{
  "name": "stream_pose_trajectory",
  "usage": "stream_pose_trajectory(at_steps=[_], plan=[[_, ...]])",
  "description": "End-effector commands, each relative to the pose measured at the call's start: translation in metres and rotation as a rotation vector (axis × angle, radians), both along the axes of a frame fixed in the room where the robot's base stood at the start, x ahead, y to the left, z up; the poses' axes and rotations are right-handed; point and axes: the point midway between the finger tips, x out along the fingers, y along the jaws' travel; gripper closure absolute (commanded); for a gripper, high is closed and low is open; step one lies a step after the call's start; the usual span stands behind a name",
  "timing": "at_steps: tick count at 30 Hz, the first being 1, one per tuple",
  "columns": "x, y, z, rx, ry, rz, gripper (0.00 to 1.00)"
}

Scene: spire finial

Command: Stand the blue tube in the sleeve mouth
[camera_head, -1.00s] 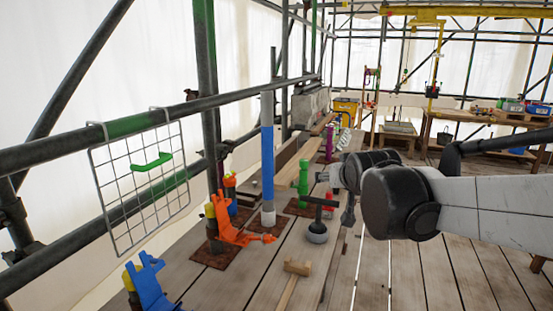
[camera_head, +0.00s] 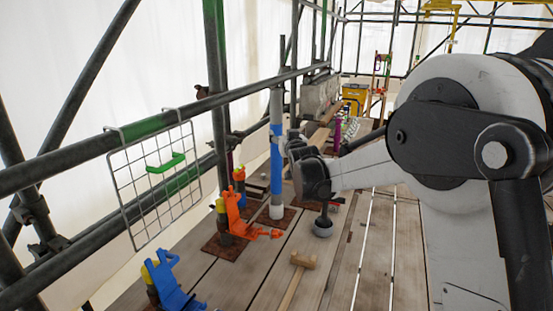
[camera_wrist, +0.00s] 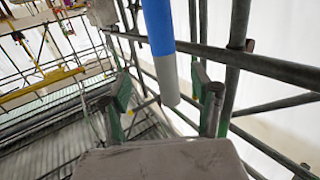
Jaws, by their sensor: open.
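The blue tube (camera_head: 277,160) stands upright on a brown plate on the plank bench in the head view. It has a grey upper part and a pale lower end. In the wrist view the blue tube (camera_wrist: 159,28) runs in from the top edge, and its grey end lies between the fingers. My gripper (camera_wrist: 163,92) is open, with one finger on each side of the tube and gaps visible. In the head view my wrist is right beside the tube and the fingertips are largely hidden. I cannot tell which part is the sleeve mouth.
An orange clamp (camera_head: 235,214) and a blue clamp (camera_head: 172,281) stand left of the tube. A mallet (camera_head: 298,270) and a dark cup (camera_head: 323,226) lie near the front. A wire rack (camera_head: 155,180) hangs on the scaffold rail. Vertical scaffold posts stand close behind the tube.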

Motion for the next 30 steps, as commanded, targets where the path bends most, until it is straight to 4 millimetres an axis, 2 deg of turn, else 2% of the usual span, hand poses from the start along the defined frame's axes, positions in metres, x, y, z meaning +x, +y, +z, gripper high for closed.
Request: stream_pose_trajectory(at_steps=[12, 23, 30], plan=[[0.06, 0.017, -0.002, 0.0, 0.001, -0.001, 0.4], [0.08, 0.024, -0.005, -0.001, 0.001, 0.0, 0.4], [0.105, 0.036, -0.008, -0.001, 0.001, 0.0, 0.4]])
